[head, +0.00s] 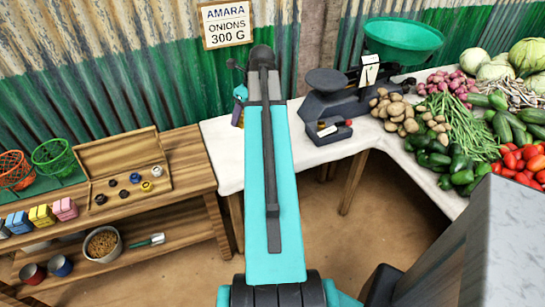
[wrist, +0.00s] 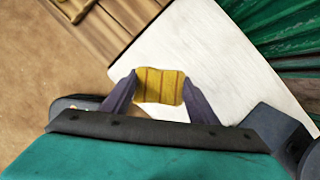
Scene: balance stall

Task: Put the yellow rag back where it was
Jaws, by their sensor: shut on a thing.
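My gripper (wrist: 160,78) is shut on the yellow rag (wrist: 160,88), which shows striped between the two dark purple fingers in the wrist view. The rag is over the white-covered table (wrist: 205,50); whether it touches the cloth I cannot tell. In the head view my teal arm hides most of the gripper. A bit of teal and purple with a yellowish patch (head: 237,118) shows at the arm's left, by the table's left end.
A wooden bench (head: 185,205) at left holds an open wooden box (head: 122,160) with weights, baskets, and blue, yellow and pink bundles (head: 42,215). A scale (head: 335,95) stands right of my arm. Vegetables (head: 470,120) fill the right table. White cloth shows beside the scale.

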